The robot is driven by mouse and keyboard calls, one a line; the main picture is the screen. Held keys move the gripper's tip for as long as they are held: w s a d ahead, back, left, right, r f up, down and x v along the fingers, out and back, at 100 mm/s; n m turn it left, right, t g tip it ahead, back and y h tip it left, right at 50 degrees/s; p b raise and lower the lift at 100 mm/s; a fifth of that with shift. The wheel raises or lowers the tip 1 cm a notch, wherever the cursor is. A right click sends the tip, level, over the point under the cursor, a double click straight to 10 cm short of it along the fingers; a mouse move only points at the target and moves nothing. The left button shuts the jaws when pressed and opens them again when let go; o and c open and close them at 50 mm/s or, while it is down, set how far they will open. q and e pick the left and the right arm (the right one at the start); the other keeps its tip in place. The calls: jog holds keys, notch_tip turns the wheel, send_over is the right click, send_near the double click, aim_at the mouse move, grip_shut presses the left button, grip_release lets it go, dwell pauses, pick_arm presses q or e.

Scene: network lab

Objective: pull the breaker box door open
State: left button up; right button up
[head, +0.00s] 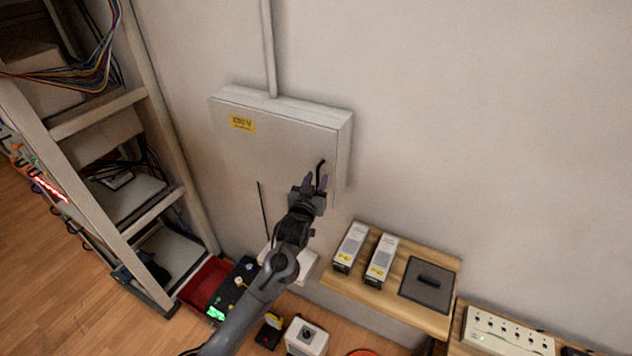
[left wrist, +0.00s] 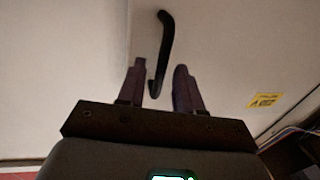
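The grey breaker box (head: 270,143) hangs on the wall with its door shut; a yellow label (head: 242,123) is at its upper left. Its black curved handle (head: 320,170) is near the door's right edge. My left gripper (head: 314,184) is at the handle. In the left wrist view, the fingers of the left gripper (left wrist: 160,85) stand apart, and the handle (left wrist: 165,45) runs down between them, with a visible gap on the right side. The yellow label also shows in the left wrist view (left wrist: 266,100). My right gripper is in neither view.
A rack (head: 110,130) with cables stands at the left. A wooden shelf (head: 330,278) with two white modules and a dark panel is below right of the box. A red bin (head: 205,283) and other equipment lie below. The wall right of the box is clear.

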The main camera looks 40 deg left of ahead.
pick_arm(q)
grip_shut()
dwell(1.2)
